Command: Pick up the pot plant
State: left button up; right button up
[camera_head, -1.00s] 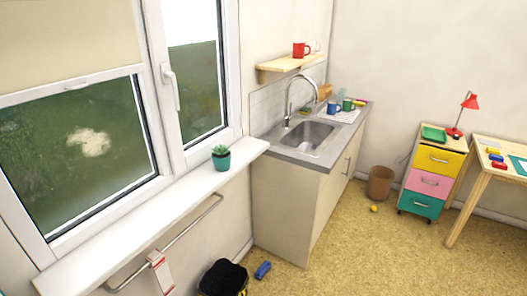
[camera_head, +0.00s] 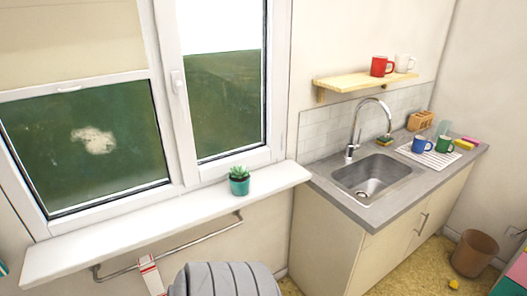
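The pot plant (camera_head: 239,181) is a small green succulent in a teal pot. It stands upright on the white windowsill (camera_head: 150,217), near the sill's right end and below the right window pane. Nothing touches it but the sill. Neither of my grippers shows in the head view. A grey ribbed rounded shape at the bottom edge hides the floor below the sill; I cannot tell for sure what it is.
A rail (camera_head: 190,241) with a red and white cloth (camera_head: 150,275) runs under the sill. Right of the sill is a counter with a sink (camera_head: 372,176) and tall faucet. A shelf (camera_head: 360,80) with mugs hangs above. A waste bin (camera_head: 474,253) stands at lower right.

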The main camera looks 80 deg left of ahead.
aim_at(239, 180)
jog(key=u, duration=0.4)
jog(key=i, duration=0.9)
jog(key=u, duration=0.7)
